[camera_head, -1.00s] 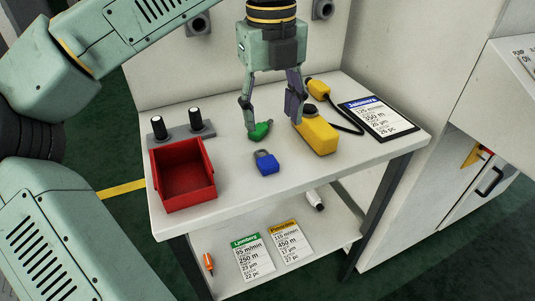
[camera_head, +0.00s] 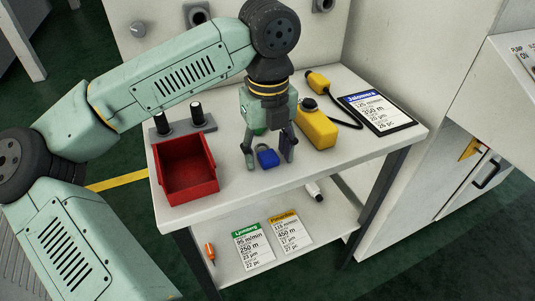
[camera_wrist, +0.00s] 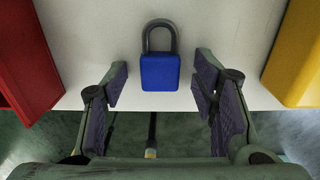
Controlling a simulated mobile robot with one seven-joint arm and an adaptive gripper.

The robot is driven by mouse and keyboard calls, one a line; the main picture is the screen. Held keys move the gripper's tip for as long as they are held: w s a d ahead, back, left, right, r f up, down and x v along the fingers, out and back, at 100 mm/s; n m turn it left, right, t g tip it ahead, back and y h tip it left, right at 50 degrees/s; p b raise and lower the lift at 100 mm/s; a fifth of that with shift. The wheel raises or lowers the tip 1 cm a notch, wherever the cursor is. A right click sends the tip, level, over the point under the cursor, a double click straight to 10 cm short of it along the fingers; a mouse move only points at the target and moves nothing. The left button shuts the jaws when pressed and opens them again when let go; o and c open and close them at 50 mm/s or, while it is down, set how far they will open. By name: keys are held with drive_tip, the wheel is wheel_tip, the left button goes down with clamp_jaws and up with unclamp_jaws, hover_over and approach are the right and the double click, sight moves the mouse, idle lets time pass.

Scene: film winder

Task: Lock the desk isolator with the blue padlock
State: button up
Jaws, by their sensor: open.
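The blue padlock (camera_head: 267,157) lies on the white desk top near its front edge, its grey shackle pointing to the back. It also shows in the wrist view (camera_wrist: 160,72), shackle up in the picture. My gripper (camera_head: 267,154) is open and low over the desk. Its fingers stand to the left and right of the padlock, apart from it, as the wrist view (camera_wrist: 161,84) shows. I cannot tell for sure which fitting is the desk isolator.
A red bin (camera_head: 187,172) stands left of the padlock, and a yellow box (camera_head: 316,130) with a cable stands right. Behind the bin is a grey holder with two black posts (camera_head: 196,111). Grey fittings (camera_head: 198,14) sit on the back panel.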

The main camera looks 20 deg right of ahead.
drive_tip(key=shift+c, duration=0.5)
clamp_jaws()
drive_tip(key=shift+r, duration=0.2)
